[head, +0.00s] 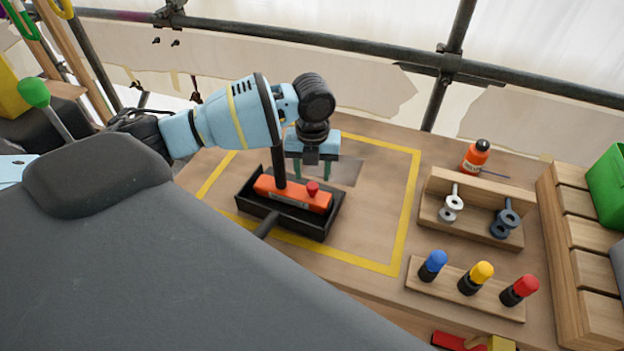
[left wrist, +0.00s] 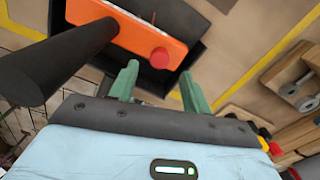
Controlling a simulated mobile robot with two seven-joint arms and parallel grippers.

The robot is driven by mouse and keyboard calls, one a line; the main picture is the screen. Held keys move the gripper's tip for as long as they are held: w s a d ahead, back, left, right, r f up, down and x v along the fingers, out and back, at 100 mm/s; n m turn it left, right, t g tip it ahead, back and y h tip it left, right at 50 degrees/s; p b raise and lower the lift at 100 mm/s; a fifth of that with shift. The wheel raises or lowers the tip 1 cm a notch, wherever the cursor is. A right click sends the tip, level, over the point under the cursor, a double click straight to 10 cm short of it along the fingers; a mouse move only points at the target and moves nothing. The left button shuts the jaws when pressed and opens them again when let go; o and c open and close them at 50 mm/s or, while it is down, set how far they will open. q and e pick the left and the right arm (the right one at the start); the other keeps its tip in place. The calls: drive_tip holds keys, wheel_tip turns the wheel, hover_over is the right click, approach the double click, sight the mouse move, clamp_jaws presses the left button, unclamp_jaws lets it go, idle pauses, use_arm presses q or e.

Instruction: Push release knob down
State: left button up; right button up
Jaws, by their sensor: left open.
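The red release knob (head: 312,188) stands on the right end of an orange block (head: 292,194) in a black tray (head: 247,202). A dark upright post (head: 279,165) rises from the block's left part. In the left wrist view the knob (left wrist: 160,57) shows beyond the fingertips, and the post (left wrist: 55,60) crosses the left side. My left gripper (head: 311,172) points down just behind the block, its green fingers apart and empty. It also shows in the left wrist view (left wrist: 160,82), with the knob roughly between the finger lines. I cannot tell any contact. My right gripper is not in view.
Yellow tape (head: 408,200) outlines the work area. To the right are a wooden holder (head: 470,222) with two metal fittings, a rack (head: 418,281) with blue, yellow and red-capped pieces, and an orange bottle (head: 475,156). The board between tray and holder is clear.

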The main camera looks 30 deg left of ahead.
sight(313, 186)
use_arm(q)
drive_tip(key=shift+r, duration=1.55)
